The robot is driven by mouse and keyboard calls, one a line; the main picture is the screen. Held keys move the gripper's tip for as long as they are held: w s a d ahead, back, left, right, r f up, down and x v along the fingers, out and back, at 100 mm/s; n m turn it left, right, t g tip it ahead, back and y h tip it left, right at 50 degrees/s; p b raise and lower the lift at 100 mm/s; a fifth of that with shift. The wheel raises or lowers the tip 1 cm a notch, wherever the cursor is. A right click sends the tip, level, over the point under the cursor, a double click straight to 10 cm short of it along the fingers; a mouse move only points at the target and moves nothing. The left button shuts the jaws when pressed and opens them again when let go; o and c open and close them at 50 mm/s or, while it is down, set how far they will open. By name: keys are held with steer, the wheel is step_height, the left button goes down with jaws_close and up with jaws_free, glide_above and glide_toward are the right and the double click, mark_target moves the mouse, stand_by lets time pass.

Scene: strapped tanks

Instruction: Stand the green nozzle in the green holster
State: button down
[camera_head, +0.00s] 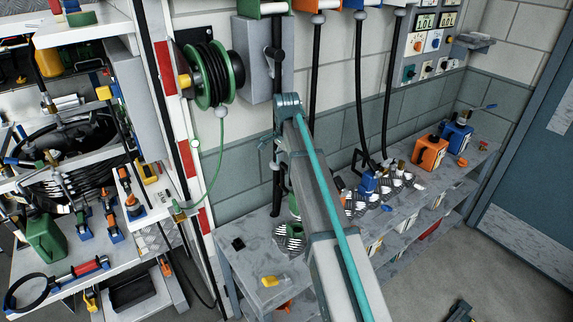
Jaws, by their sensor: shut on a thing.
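My arm rises from the bottom middle to a joint in front of the wall. It covers the area behind it, and my gripper cannot be made out. A low green piece (294,231), which looks like the green holster, stands on a round grate on the grey bench (240,262); the arm hides part of it. Another green piece (291,204) shows just above it beside the arm. It may be part of the green nozzle, but I cannot tell whether it is held or how it stands to the holster.
A green hose reel (212,75) hangs on the wall, with black hoses to the right. A blue nozzle or holster (368,183), an orange can (430,152) and a blue can (457,135) stand along the bench. A crowded shelf rack fills the left. A yellow item (277,281) lies near the bench front.

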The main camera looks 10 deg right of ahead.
steer(key=shift+f+b, duration=1.1)
steer(key=shift+f, duration=3.15)
stand_by(0.6)
jaws_free()
steer(key=shift+r, duration=0.1)
step_height(320, 180, up, 12)
steer(key=shift+f, duration=0.1)
stand_by(0.4)
